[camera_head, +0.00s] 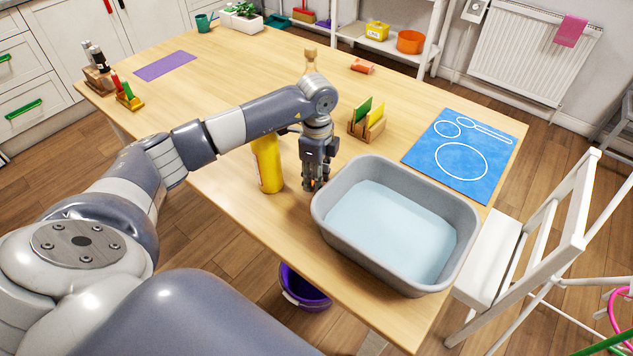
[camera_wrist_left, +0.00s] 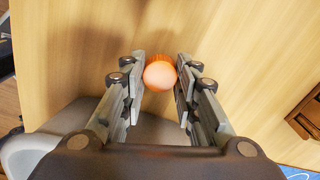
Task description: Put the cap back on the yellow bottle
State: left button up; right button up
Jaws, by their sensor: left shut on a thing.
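The yellow bottle (camera_head: 267,165) stands upright on the wooden table near its front edge; my left arm hides its top in the head view. My left gripper (camera_head: 311,186) points down just right of the bottle, low over the table between the bottle and the grey basin. In the left wrist view its fingers are shut on a small round orange cap (camera_wrist_left: 160,74) with a ribbed edge and a paler face. The cap is hard to make out in the head view. The bottle does not show clearly in the wrist view. My right gripper is not in view.
A grey basin of water (camera_head: 333,221) stands close right of the gripper. A wooden rack (camera_head: 368,128) with green and yellow pieces stands behind it. A blue mat (camera_head: 432,158) lies at the right. The table's left middle is clear. A white chair (camera_head: 497,255) stands at the right edge.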

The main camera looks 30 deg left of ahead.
pick_arm(q)
notch_tip(320, 180, up, 9)
jog(key=shift+f, duration=0.15)
jog(key=shift+f, duration=0.1)
dwell(0.3)
